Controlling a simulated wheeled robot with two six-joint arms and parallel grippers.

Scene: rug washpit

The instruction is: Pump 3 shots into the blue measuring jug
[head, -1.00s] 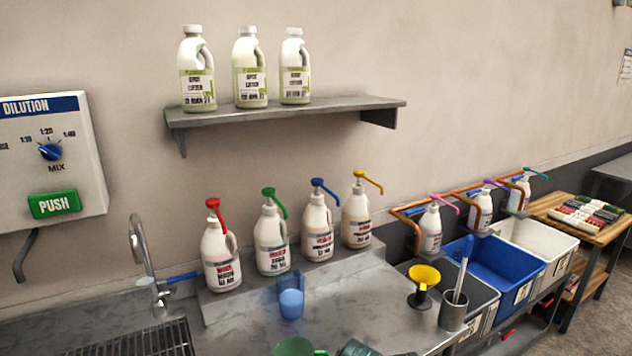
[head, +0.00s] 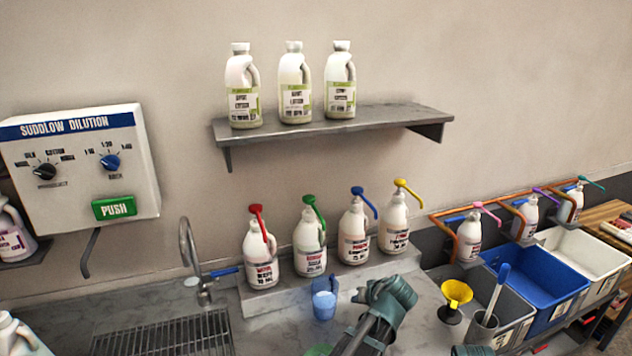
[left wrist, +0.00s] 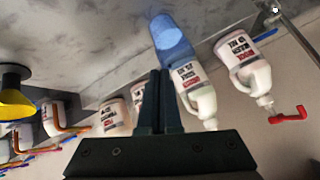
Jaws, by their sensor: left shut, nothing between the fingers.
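The translucent blue measuring jug (head: 324,300) stands on the counter in front of the pump bottles; its contents are unclear. It also shows in the left wrist view (left wrist: 172,38). Behind it is a row of white pump bottles with red (head: 262,262), green (head: 310,250), blue (head: 355,238) and yellow (head: 396,225) pump heads. My left gripper (head: 355,338) is low in the head view, right of the jug and in front of the bottles. In the left wrist view its dark fingers (left wrist: 160,80) are together and empty, overlapping the jug and a bottle.
A yellow funnel (head: 455,293) and a grey cup with a brush (head: 482,325) stand to the right. Beyond are bins, including a blue one (head: 540,275), and smaller pump bottles. A wall shelf (head: 335,122) holds three jugs. A tap (head: 190,255) and drain grate (head: 165,337) are left.

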